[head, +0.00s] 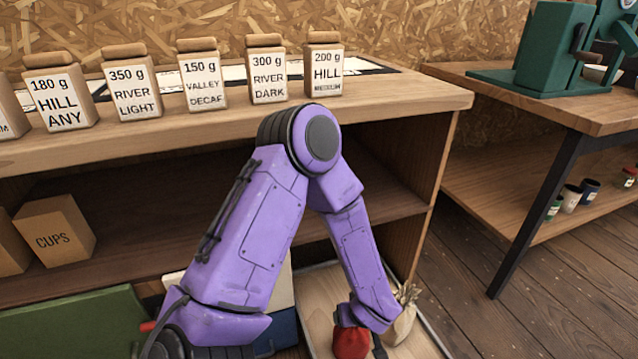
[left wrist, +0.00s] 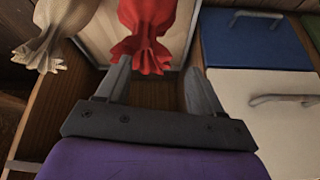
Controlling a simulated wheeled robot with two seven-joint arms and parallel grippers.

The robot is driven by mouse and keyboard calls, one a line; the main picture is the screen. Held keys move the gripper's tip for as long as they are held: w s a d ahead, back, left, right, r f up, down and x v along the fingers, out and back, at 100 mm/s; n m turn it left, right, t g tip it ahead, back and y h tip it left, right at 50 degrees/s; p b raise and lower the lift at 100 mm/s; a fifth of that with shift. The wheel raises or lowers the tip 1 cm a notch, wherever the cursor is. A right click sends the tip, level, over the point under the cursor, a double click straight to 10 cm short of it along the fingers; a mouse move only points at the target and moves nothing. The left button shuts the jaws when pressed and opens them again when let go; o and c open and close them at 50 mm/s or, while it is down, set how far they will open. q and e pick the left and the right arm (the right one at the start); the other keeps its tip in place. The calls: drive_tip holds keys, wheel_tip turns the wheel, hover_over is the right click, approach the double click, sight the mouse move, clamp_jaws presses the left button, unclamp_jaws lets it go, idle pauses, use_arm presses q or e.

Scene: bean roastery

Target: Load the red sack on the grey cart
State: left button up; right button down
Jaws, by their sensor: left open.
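The red sack (head: 350,342) shows low in the head view, partly behind my left forearm. In the left wrist view the red sack (left wrist: 148,25) has its gathered neck towards me. My left gripper (left wrist: 158,68) is open, with a finger on either side near the sack's ruffled top; I cannot tell whether they touch it. In the head view this gripper is mostly hidden. The sack is over a pale wooden bed with a light grey rim (head: 436,336); whether this is the grey cart I cannot tell. My right gripper is not in view.
A beige sack (head: 402,322) stands close beside the red one, also in the left wrist view (left wrist: 58,30). A blue case (left wrist: 243,38) and white case (left wrist: 262,110) lie on the other side. A wooden shelf (head: 400,100) with labelled bags stands behind. Floor at right is clear.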

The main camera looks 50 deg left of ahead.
use_arm(q)
drive_tip(key=s+d+f+m+t+h, duration=0.1)
drive_tip(key=s+d+f+m, duration=0.15)
drive_tip(key=s+f, duration=0.5)
drive_tip(key=s+d+f+m+h, duration=0.1)
drive_tip(key=s+f+m, duration=0.25)
drive_tip(key=s, duration=0.65)
wheel_tip(320, 180, up, 29)
drive_tip(key=p, duration=2.9)
drive_tip(key=shift+w+a, duration=0.2)
drive_tip(key=shift+f, duration=0.1)
